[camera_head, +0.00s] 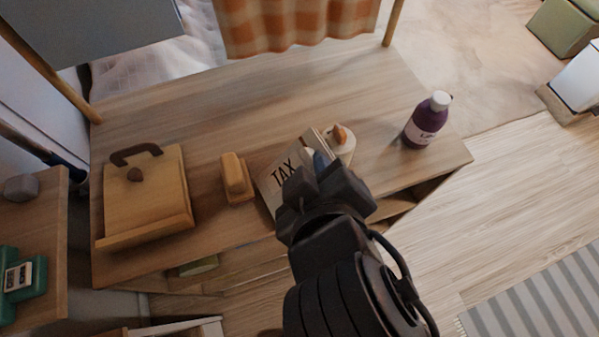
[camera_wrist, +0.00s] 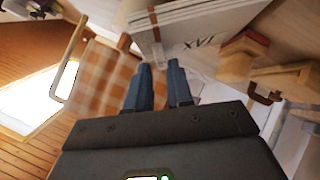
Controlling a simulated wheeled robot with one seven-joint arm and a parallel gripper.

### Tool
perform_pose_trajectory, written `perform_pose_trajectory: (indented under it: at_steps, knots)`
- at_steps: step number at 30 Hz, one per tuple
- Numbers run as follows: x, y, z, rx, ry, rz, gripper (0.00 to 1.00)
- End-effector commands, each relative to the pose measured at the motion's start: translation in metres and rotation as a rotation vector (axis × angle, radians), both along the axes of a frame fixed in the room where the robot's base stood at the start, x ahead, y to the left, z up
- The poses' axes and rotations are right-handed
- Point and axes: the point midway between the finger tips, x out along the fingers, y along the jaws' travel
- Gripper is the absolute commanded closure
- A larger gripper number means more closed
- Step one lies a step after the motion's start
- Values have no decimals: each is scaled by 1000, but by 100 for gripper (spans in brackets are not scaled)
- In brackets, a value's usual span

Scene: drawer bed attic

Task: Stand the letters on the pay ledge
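The letters (camera_head: 283,178) are a pale stack with "TAX" on the face, on the wooden desk. My gripper (camera_head: 322,170) is over their right end and hides part of them. In the wrist view the letters (camera_wrist: 200,42) show upside down, with layered edges and a brown band, just beyond my fingertips (camera_wrist: 160,68). A gap shows between the two fingers. I cannot tell whether they touch the letters. No ledge is labelled as the pay ledge. A sloped wooden box (camera_head: 147,195) with a front lip and dark handle stands at the desk's left.
A small wooden block (camera_head: 237,178) lies between the box and letters. A pale round pot (camera_head: 341,145) stands close beside my gripper. A purple bottle (camera_head: 426,121) stands at the desk's right. The desk's back (camera_head: 250,95) is clear, below an orange checked curtain (camera_head: 290,22).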

Motion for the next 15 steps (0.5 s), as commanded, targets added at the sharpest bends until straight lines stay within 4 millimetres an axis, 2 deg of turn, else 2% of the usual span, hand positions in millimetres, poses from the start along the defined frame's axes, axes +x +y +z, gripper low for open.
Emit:
perform_pose_trajectory:
  at_steps: [6,14,15]
  knots:
    - [19,1,-13,1,-1,0,79]
    - [21,1,-15,2,0,1,79]
    - [21,1,-15,2,0,1,83]
